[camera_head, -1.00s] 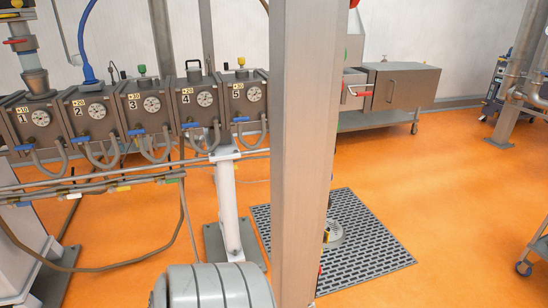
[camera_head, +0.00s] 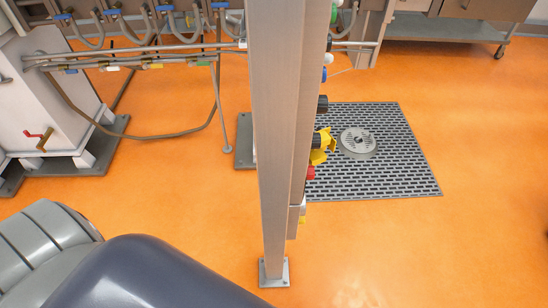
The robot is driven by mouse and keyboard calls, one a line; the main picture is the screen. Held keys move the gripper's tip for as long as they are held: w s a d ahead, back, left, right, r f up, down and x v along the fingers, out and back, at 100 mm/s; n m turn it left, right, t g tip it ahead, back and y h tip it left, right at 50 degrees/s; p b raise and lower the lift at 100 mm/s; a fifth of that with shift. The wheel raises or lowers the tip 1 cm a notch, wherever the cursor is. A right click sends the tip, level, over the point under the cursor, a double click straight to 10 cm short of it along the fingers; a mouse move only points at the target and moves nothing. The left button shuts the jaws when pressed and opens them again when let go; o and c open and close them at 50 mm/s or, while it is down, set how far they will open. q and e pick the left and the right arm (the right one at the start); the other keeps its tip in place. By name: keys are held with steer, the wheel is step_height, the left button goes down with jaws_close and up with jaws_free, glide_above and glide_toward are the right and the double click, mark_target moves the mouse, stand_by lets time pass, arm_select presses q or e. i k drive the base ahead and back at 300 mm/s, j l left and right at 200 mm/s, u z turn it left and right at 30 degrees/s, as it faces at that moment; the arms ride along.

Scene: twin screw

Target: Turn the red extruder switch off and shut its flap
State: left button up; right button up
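A steel post (camera_head: 279,130) stands in the middle of the head view. Controls stick out from its right side: a white and a blue knob, a black knob (camera_head: 322,104), a yellow flap-like part (camera_head: 322,146) with a black knob at it, and a small red part (camera_head: 310,172) below. I see the controls only edge-on, so I cannot tell which one is the red extruder switch, its position, or whether its flap is open. Neither of my grippers is in view.
A dark floor grate (camera_head: 400,165) with a round drain (camera_head: 357,143) lies right of the post. Pipes and hoses (camera_head: 150,60) run at the back left, near a white machine stand (camera_head: 45,100). A steel cart (camera_head: 440,28) stands at the back right. Orange floor (camera_head: 440,255) is open at the right.

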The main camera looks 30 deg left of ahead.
mark_target(311, 174)
steer(key=i+l+u, duration=0.1)
steer(key=l+u, duration=1.35)
steer(key=i+l+u, duration=0.55)
steer(key=i+l, duration=0.15)
steer(key=l+u, duration=0.15)
steer(key=u, duration=0.25)
steer(key=i+l+u, duration=0.1)
steer(key=u, duration=0.3)
steer(key=l+u, duration=0.45)
steer(key=u, duration=0.3)
